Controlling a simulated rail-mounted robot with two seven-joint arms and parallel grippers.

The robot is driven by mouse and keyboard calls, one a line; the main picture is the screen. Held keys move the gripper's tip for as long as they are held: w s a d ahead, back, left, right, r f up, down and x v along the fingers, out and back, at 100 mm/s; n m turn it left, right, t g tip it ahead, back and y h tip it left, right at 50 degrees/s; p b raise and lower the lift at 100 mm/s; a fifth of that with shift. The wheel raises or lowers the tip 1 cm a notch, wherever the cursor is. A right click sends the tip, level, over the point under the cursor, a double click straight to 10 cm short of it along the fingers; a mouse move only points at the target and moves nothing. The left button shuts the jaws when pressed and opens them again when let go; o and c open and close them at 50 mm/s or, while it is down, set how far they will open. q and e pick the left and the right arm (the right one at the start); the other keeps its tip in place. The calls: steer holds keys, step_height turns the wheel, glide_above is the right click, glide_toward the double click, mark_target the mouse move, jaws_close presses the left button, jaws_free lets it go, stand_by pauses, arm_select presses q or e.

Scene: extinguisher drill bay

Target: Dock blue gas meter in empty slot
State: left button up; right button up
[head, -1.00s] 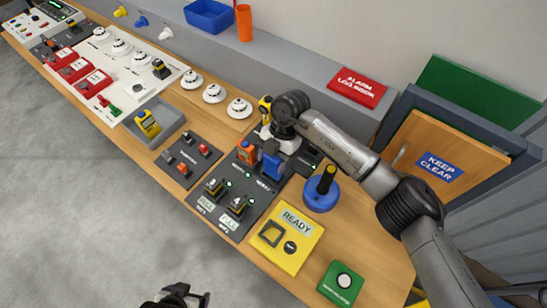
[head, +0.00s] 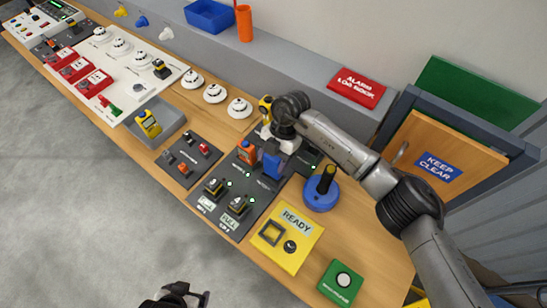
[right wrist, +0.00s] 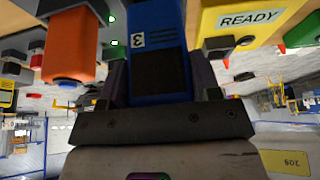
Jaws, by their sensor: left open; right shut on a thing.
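The blue gas meter (head: 272,164) is upright in my right gripper (head: 277,145), over the back part of the dark dock panel (head: 219,218). In the right wrist view the blue meter (right wrist: 158,45), marked 3, stands between the fingers of my right gripper (right wrist: 160,88), which is shut on it. The meter's lower end is hidden, so I cannot tell whether it is seated in a slot. An orange meter (head: 247,152) stands beside it on the left, also in the right wrist view (right wrist: 74,50). My left gripper (head: 178,296) is open and empty, low over the floor.
Two dark units fill the panel's front positions. A yellow READY box (head: 287,240), a blue round base with a black handle (head: 321,194) and a green button box (head: 341,283) lie to the right. A grey tray with a yellow meter (head: 148,124) is left.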

stand_by(0.7)
steer(key=shift+p, duration=0.3)
stand_by(0.3)
stand_by(0.8)
steer(key=shift+p, duration=0.45)
steer(key=shift+f, duration=0.2)
stand_by(0.7)
steer(key=o, duration=1.3)
steer(key=shift+f, duration=0.2)
steer(key=shift+o, duration=0.2)
